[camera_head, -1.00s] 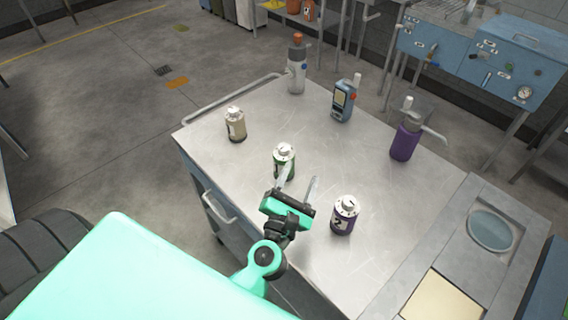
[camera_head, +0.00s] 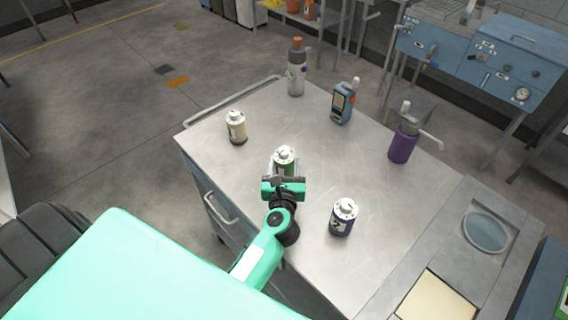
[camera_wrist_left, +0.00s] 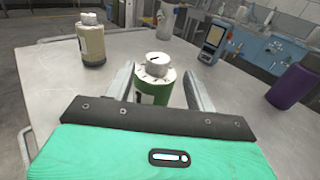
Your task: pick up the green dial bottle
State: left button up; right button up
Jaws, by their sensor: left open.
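The green dial bottle (camera_head: 284,158) stands upright on the metal cart top, with a white dial cap. My left gripper (camera_head: 283,172) is at its near side, and its body hides the bottle's lower part in the head view. In the left wrist view the green bottle (camera_wrist_left: 154,84) stands between the two open fingers of the left gripper (camera_wrist_left: 160,88), one on each side. I see no clear contact between fingers and bottle. My right gripper is not in view.
A cream dial bottle (camera_head: 236,127) stands to the left and a purple dial bottle (camera_head: 343,217) to the right. A grey bottle with an orange cap (camera_head: 297,68), a blue handheld device (camera_head: 343,102) and a purple pump bottle (camera_head: 404,143) stand farther back.

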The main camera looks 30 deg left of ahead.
aim_at(284, 155)
pick_arm(q)
jog(key=shift+w+a+r+p, duration=0.15)
jog(key=shift+w+a+p, duration=0.2)
jog(key=shift+w, duration=0.15)
jog(key=p+x, duration=0.1)
jog(key=x, duration=0.2)
jog(key=shift+w+a+p, duration=0.2)
jog(key=shift+p, duration=0.1)
jog(key=shift+w+a, duration=0.2)
jog(key=shift+w, duration=0.2)
jog(key=c, duration=1)
grip_shut()
